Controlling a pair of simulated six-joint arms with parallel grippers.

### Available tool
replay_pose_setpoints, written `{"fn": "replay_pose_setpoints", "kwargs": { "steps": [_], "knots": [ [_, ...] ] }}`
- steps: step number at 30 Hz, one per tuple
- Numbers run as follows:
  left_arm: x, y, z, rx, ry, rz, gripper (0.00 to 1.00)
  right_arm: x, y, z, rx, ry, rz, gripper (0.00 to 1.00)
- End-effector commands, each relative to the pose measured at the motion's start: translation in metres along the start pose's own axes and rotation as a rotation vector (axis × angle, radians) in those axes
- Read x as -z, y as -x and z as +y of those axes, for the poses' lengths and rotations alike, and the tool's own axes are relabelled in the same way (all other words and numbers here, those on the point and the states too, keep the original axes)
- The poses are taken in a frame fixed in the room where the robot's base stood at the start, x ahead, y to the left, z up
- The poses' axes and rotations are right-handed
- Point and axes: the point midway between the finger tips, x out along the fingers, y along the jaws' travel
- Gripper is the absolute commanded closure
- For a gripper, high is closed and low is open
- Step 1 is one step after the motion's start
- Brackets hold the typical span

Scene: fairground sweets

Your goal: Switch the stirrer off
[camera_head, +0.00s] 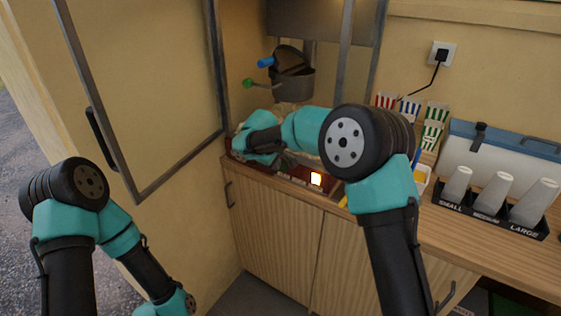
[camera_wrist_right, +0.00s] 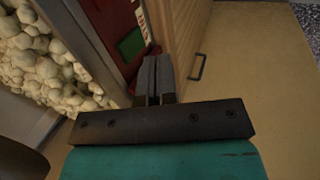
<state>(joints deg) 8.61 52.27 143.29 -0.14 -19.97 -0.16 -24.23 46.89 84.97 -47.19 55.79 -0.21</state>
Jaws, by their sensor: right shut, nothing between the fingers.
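The popcorn machine's red base panel (camera_head: 293,172) runs along the counter's front edge in the head view. In the right wrist view a dark green rocker switch (camera_wrist_right: 131,44) sits on the red panel, beside a white label (camera_wrist_right: 142,20) whose letters I cannot read for certain. My right gripper (camera_wrist_right: 153,62) is shut and empty, with its fingertips just beside the green switch. I cannot tell whether they touch it. In the head view my right gripper (camera_head: 250,147) is at the panel's left end and hides that switch. My left gripper is outside the frame.
A lit switch (camera_head: 316,179) glows further right on the panel. A kettle (camera_head: 292,84) with blue and green handles hangs above. Popcorn (camera_wrist_right: 45,65) lies close beside my right gripper. The open glass door (camera_head: 150,100) stands left. Cups (camera_head: 495,188) and striped boxes (camera_head: 432,125) are right.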

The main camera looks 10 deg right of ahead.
Motion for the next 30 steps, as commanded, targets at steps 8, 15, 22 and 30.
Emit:
{"fn": "replay_pose_setpoints", "kwargs": {
  "steps": [8,15,22,30],
  "knots": [
    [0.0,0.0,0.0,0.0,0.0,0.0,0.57,0.001,0.048,0.007,-0.002,-0.001,0.003,1.0],
    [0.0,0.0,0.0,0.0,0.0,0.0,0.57,0.001,0.086,0.014,-0.001,-0.001,0.002,1.0],
    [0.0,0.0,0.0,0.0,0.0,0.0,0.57,0.0,0.099,0.017,0.0,0.0,0.0,1.0],
    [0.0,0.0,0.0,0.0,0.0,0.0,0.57,0.0,0.099,0.017,0.0,0.0,-0.001,1.0]
  ]
}}
